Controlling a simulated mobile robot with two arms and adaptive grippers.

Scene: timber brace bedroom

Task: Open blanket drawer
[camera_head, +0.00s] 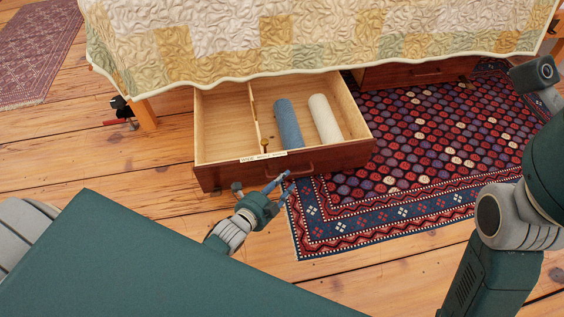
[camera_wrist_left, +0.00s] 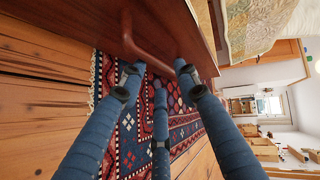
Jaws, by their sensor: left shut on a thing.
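The blanket drawer (camera_head: 345,152) stands pulled out from under the bed in the head view, with a reddish-brown front and pale wood inside. A divider splits it; a blue roll (camera_head: 288,122) and a cream roll (camera_head: 325,119) lie in the right compartment, and the left one looks empty. A small pale label (camera_head: 263,157) sits on its front edge. My left gripper (camera_head: 279,181) is at the drawer front, shut on its handle. In the left wrist view, the bar handle (camera_wrist_left: 148,52) shows between the blue fingers (camera_wrist_left: 158,75). My right gripper is not visible.
A patterned rug (camera_head: 405,150) lies on the plank floor right of the drawer. A second closed drawer (camera_head: 415,76) sits under the bed. The quilt (camera_head: 215,45) hangs above. A clamp-like thing (camera_head: 121,110) is by the bed leg (camera_head: 146,114). Bare floor (camera_head: 120,165) lies left.

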